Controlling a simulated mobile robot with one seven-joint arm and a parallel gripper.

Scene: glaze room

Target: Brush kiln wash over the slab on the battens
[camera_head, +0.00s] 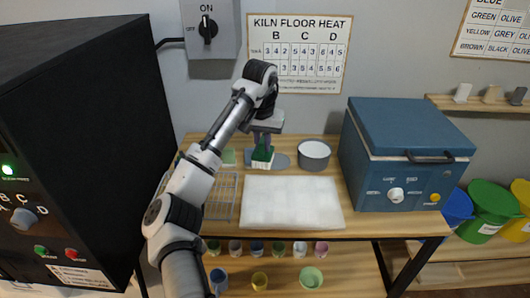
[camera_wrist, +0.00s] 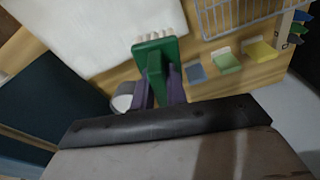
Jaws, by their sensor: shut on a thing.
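The slab (camera_head: 292,204) is a wide white rectangle lying flat on the wooden bench; in the wrist view it fills the upper left (camera_wrist: 95,28). I cannot make out the battens under it. My gripper (camera_head: 263,142) is behind the slab's far edge, shut on a green-handled brush (camera_head: 262,155). In the wrist view the brush (camera_wrist: 155,52), with pale bristles, sits between my purple fingers (camera_wrist: 161,84). A round grey pot (camera_head: 314,154) with pale contents stands right of the brush; it is partly hidden in the wrist view (camera_wrist: 123,101).
A wire rack (camera_head: 221,196) lies left of the slab. Small coloured tiles (camera_wrist: 227,63) lie near it. A blue kiln (camera_head: 404,160) stands at the right, a tall black cabinet (camera_head: 75,150) at the left. Several small cups (camera_head: 278,248) stand on the lower shelf.

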